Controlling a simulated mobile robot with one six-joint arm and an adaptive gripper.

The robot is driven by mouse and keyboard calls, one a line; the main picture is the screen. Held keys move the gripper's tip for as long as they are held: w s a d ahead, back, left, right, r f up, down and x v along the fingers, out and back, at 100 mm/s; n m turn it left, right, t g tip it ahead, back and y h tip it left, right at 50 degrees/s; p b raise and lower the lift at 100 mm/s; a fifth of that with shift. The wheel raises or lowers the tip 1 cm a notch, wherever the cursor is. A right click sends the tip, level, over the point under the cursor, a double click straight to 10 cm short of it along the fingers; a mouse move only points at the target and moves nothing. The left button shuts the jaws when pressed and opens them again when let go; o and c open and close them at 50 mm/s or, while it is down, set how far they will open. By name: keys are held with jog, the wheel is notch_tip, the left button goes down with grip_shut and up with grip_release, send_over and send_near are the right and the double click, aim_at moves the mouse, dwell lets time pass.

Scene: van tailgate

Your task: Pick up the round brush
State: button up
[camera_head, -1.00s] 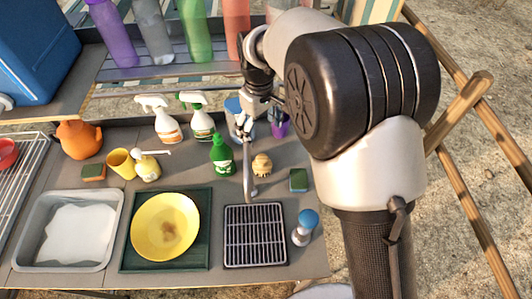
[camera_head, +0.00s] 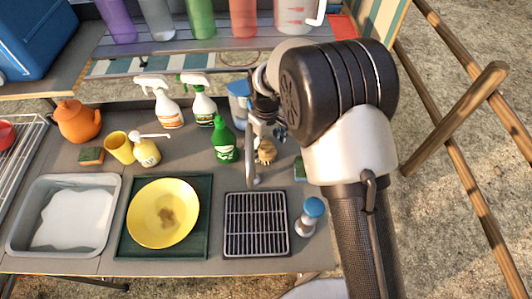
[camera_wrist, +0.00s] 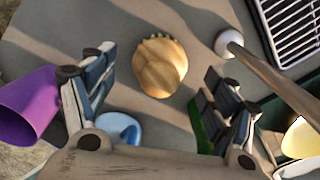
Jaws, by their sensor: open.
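The round brush (camera_head: 266,151), a tan ribbed knob with short bristles at one edge, stands on the grey counter right of the green bottle. In the wrist view the brush (camera_wrist: 160,66) is just ahead of the fingertips, about midway between them and touched by neither. My gripper (camera_head: 266,126) is above and behind it in the head view, pointing down at the counter. In the wrist view my gripper (camera_wrist: 160,92) has its fingers wide apart with nothing between them. My gripper hides part of the counter behind the brush.
The green bottle (camera_head: 223,142), blue container (camera_head: 239,100) and green sponge (camera_head: 299,169) are near. A purple cup (camera_wrist: 28,106) is beside one finger. A black rack (camera_head: 256,224) lies in front.

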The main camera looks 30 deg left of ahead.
aim_at(266, 144)
jog(key=shift+f, duration=0.9)
jog(key=shift+r, duration=0.1)
jog(key=c, duration=1.5)
jog(key=shift+s+r, duration=0.1)
jog(key=shift+r, duration=0.15)
jog(key=shift+c, duration=0.6)
notch_tip(266, 144, up, 10)
jog(key=p, duration=0.2)
jog(key=shift+f+p, duration=0.25)
jog(key=shift+p, duration=0.05)
grip_shut()
